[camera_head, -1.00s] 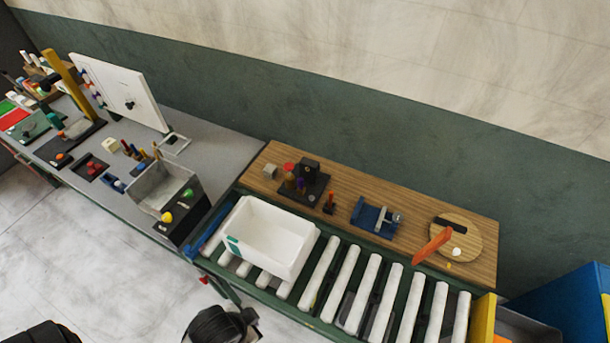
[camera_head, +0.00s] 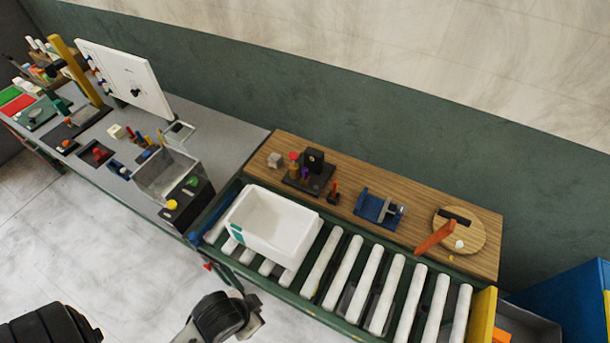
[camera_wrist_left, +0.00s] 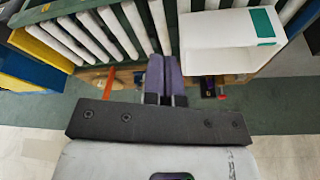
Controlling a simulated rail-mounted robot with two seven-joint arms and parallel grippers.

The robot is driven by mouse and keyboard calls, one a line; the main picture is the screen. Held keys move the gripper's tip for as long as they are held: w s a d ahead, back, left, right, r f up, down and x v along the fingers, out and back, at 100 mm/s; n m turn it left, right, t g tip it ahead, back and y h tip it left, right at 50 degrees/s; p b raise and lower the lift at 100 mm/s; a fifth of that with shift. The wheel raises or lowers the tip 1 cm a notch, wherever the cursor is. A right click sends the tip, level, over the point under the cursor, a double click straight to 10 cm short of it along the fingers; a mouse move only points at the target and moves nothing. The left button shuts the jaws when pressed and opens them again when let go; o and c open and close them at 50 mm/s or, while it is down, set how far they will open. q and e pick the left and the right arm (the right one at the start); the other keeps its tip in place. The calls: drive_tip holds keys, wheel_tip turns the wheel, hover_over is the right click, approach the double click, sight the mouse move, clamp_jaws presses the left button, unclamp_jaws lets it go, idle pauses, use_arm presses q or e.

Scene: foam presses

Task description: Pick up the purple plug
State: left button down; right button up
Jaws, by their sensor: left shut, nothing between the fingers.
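A small purple plug (camera_head: 305,173) stands in a black holder (camera_head: 318,190) on the wooden board, between a brown, red-topped piece (camera_head: 293,168) and an upright black block (camera_head: 314,158). In the left wrist view a small dark purple patch (camera_wrist_left: 207,92) shows just right of my fingers, partly hidden by my gripper body; it may be the plug. My left gripper (camera_wrist_left: 163,60) is shut and empty, its two greyish-purple fingers side by side over the conveyor. The fingers do not show in the head view. My right gripper is not in view.
A white tub (camera_head: 272,230) sits on the roller conveyor (camera_head: 350,275) in front of the board. A grey bench (camera_head: 215,140) adjoins on the left.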

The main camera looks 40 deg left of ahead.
use_arm(q)
drive_tip(key=c, duration=1.8)
unclamp_jaws()
drive_tip(key=shift+c, duration=0.2)
drive_tip(key=o, duration=0.6)
drive_tip(key=shift+o, duration=0.2)
